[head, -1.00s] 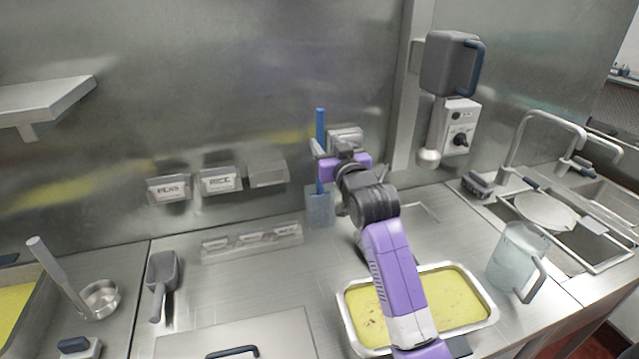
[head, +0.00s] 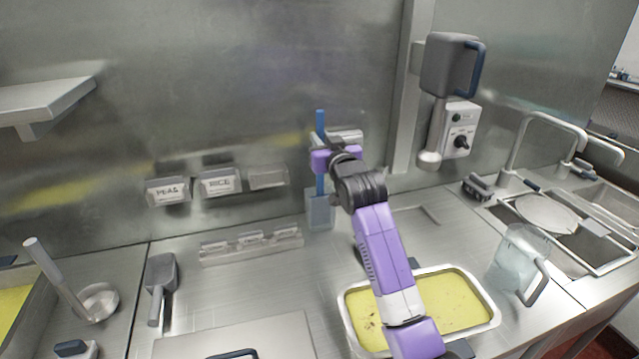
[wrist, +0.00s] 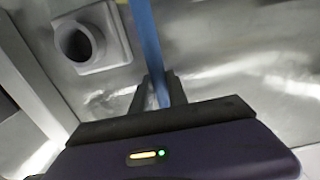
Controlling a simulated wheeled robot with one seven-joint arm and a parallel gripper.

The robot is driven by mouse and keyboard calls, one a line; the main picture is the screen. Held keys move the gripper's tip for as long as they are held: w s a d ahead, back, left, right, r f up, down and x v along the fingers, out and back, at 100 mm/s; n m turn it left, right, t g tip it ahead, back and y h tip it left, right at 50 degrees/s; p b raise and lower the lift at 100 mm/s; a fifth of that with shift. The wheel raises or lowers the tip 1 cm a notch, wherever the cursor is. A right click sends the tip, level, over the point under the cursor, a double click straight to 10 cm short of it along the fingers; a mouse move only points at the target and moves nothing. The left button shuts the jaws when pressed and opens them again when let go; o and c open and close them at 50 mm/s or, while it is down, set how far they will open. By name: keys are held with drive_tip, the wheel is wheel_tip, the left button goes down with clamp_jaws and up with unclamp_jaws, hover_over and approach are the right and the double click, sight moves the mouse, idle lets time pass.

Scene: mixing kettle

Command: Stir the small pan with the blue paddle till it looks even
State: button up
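The blue paddle (head: 320,122) stands upright against the back wall. Its lower end is in a clear bluish holder (head: 320,212). My gripper (head: 322,160) is at the paddle's handle, above the holder. In the wrist view the two dark fingers (wrist: 160,88) are close together, with the blue handle (wrist: 148,40) between them. They look shut on it, though their contact is partly hidden. The small pan (head: 490,306), a metal tray of yellow food with darker specks, sits on the counter at the front right. My arm passes over it and hides part of it.
A clear jug (head: 515,262) stands right of the pan, before the sink (head: 570,235). A grey-headed wall machine (head: 450,65) hangs right of my gripper. Labelled bins (head: 220,182) are on the wall at left. A scoop (head: 161,275) and ladle (head: 98,300) lie at left.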

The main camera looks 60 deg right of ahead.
sight(321, 111)
clamp_jaws()
drive_tip(key=shift+r+p, duration=3.15)
drive_tip(key=shift+r, duration=1.05)
